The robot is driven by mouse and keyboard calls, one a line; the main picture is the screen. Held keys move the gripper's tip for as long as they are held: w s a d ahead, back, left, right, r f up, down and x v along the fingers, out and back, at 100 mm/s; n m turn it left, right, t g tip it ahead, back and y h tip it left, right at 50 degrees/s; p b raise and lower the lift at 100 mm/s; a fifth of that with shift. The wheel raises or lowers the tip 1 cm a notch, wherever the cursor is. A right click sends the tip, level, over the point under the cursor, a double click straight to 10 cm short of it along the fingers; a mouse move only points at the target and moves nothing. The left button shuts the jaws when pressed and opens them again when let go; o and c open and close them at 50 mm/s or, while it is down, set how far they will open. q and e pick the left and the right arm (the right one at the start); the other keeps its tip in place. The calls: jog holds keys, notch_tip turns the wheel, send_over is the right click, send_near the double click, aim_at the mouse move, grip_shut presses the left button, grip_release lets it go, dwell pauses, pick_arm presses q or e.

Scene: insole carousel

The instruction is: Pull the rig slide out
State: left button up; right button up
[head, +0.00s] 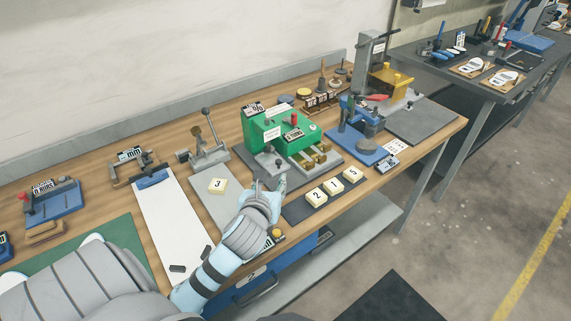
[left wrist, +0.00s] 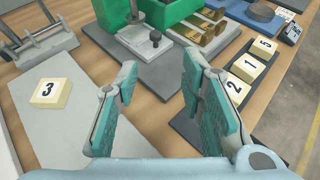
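The green rig (head: 281,130) stands on a grey base plate near the middle of the bench. At its front left sits a light grey slide (head: 265,161) with a small upright knob. In the left wrist view the slide (left wrist: 137,40) and its round-topped knob (left wrist: 155,37) show ahead of my fingers, beside brass blocks. My left gripper (head: 275,186) is in front of the rig. In the left wrist view my left gripper (left wrist: 160,90) has its teal-padded fingers wide apart, with nothing between them, short of the knob. My right gripper is not in view.
A numbered block marked 3 (left wrist: 51,93) lies on a grey mat (left wrist: 60,132) left of the gripper. Blocks marked 2, 1 and 5 stand on a dark strip (head: 292,213) to the right. A lever press (head: 206,144) stands left of the rig, a blue fixture (head: 362,146) right.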

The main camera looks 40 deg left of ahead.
pick_arm(q)
jog(key=b, duration=0.2)
send_near(278, 163)
jog(key=shift+x, duration=1.1)
jog(key=b+x, duration=0.1)
jog(key=x, duration=0.5)
jog(key=shift+f, duration=0.1)
jog(key=shift+w+a+f, duration=0.1)
jog(key=shift+w, duration=0.15)
jog(key=shift+s, duration=0.15)
grip_shut()
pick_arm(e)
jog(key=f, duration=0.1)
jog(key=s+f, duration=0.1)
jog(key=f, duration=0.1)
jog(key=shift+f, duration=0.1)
